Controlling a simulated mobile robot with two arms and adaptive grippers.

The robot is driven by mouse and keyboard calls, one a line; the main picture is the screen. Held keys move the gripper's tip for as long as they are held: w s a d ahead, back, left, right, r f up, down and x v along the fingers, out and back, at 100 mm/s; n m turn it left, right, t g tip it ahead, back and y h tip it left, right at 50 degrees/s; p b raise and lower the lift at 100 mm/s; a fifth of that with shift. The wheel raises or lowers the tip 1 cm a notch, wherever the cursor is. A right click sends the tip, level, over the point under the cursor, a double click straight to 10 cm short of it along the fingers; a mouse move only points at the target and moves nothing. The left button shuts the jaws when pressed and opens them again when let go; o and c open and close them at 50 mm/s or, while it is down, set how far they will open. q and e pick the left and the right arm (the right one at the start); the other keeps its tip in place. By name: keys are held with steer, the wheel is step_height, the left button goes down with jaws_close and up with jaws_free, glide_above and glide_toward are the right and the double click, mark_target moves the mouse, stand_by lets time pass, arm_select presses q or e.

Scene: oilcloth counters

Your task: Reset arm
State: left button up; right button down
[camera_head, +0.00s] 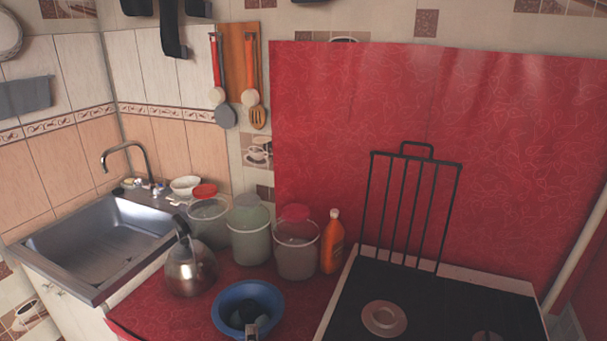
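The small dark shape with a grey end, low at the bottom edge in the head view, appears to be my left gripper (250,322). It shows in front of or over a blue bowl (220,311) on the red counter. Its fingers are too small and dark to tell whether they are open or shut, and I cannot tell whether it touches the bowl. My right gripper is not in view.
A metal kettle (190,269), several buckets (250,238) and an orange bottle (333,248) stand behind the bowl. A black hob (400,300) with an upright rack (412,205) is at right. A sink (95,245) is at left. Little counter is free.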

arm_select(q)
steer(key=s+d+r+m+h, duration=0.3)
steer(key=d+r+m+h, duration=0.1)
steer(key=d+m+h, duration=0.7)
steer(key=s+f+m+g, duration=0.1)
steer(key=m, duration=0.1)
steer(key=s+f+m+g, duration=0.1)
steer(key=m+g, duration=0.1)
steer(key=s+f+m+g+h, duration=0.1)
steer(key=shift+s+d+f+m+g, duration=0.15)
steer(key=shift+s+m+g, duration=0.15)
steer(key=shift+s+m, duration=0.1)
steer(key=s+a+f+m+g+y, duration=0.3)
steer(key=s+a+f+g+y, duration=0.15)
steer(key=s+a, duration=0.45)
steer(key=s+a+f+m+g+y, duration=0.2)
steer(key=s+a+f+g+y, duration=0.3)
steer(key=s+a, duration=0.45)
step_height(320, 180, down, 28)
steer(key=s+r+g+h, duration=0.1)
steer(key=s+g+h, duration=0.1)
steer(key=s+a+f, duration=0.3)
steer(key=s+f, duration=1.4)
steer(key=shift+g+y, duration=0.35)
steer(key=shift+g, duration=0.1)
